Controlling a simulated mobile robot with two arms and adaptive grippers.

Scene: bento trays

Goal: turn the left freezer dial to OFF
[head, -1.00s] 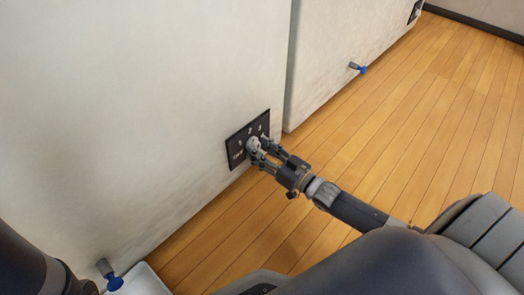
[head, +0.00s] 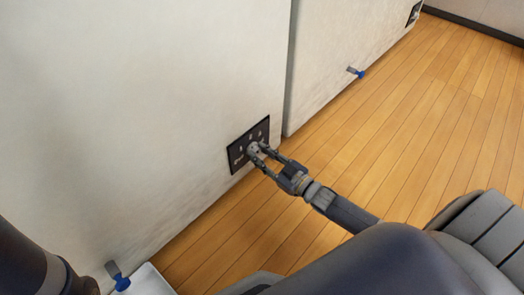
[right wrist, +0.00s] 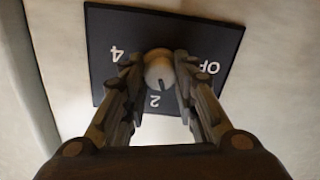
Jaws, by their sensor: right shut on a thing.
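The left freezer dial (head: 254,149) is a round pale knob on a black panel (head: 236,155), low on the white freezer wall near its right edge. In the right wrist view the dial (right wrist: 160,68) sits between the fingertips, with a dark mark on its lower face towards the 2. OFF (right wrist: 207,67) is printed to its right and 4 to its left; the top of the panel (right wrist: 110,20) is bare. My right gripper (head: 261,152) is shut on the dial, one finger on each side. My left gripper is out of view.
A second white freezer (head: 335,50) stands beyond, with a blue-tipped valve (head: 361,74) and its own dark panel (head: 413,15). Another blue valve (head: 122,283) and a white tray (head: 150,280) are at bottom left. The wooden floor (head: 420,110) on the right is clear.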

